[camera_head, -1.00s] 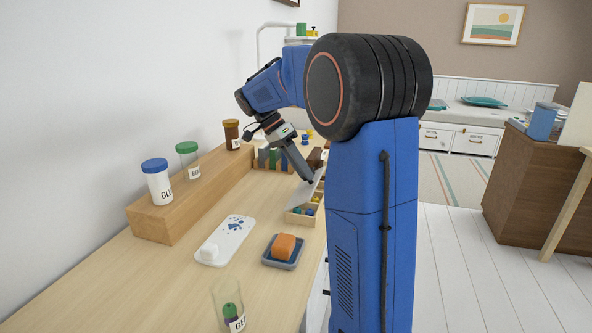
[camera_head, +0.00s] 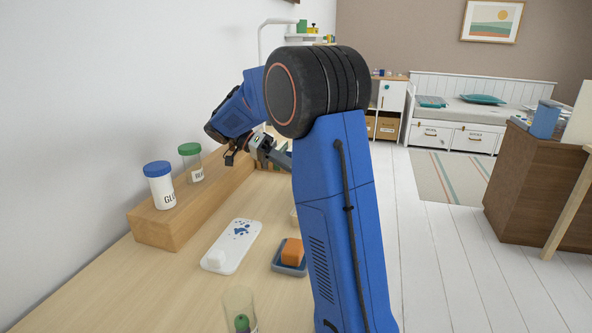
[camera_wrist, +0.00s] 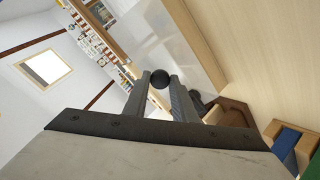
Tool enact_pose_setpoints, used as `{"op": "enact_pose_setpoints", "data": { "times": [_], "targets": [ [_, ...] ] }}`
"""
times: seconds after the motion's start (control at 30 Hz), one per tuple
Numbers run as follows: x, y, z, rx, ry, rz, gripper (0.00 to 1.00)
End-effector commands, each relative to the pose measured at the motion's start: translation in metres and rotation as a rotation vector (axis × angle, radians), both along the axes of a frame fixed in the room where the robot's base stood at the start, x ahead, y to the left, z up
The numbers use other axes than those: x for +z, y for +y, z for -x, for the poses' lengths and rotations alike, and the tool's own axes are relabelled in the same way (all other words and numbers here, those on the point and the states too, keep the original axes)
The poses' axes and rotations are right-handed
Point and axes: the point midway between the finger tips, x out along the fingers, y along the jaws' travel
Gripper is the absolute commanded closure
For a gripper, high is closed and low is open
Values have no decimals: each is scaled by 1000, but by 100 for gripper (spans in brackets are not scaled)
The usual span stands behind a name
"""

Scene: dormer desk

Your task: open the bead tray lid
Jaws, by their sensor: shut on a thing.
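In the head view my gripper (camera_head: 284,158) is partly hidden behind my own arm. The bead tray (camera_head: 293,216) is almost wholly hidden by the arm; only a small pale corner seems to show. How far the lid stands open cannot be told from the head view.
A wooden riser (camera_head: 165,222) with a blue-capped jar (camera_head: 160,187) and a green-capped jar (camera_head: 191,164) stands along the wall. A white dish (camera_head: 231,247), a blue tray (camera_head: 287,268) with an orange block and a clear cup (camera_head: 240,308) are nearer.

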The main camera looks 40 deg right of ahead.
Motion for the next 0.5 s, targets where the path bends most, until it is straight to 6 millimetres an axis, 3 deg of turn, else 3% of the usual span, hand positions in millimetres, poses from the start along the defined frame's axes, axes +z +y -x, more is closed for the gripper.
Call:
{"op": "enact_pose_setpoints", "data": {
  "times": [0.3,0.33,0.4,0.5],
  "targets": [
    [-1,0,0,0,2,-1,100],
    [-1,0,0,0,2,-1,69],
    [-1,0,0,0,2,-1,57],
    [-1,0,0,1,1,-1,57]
  ]
}}
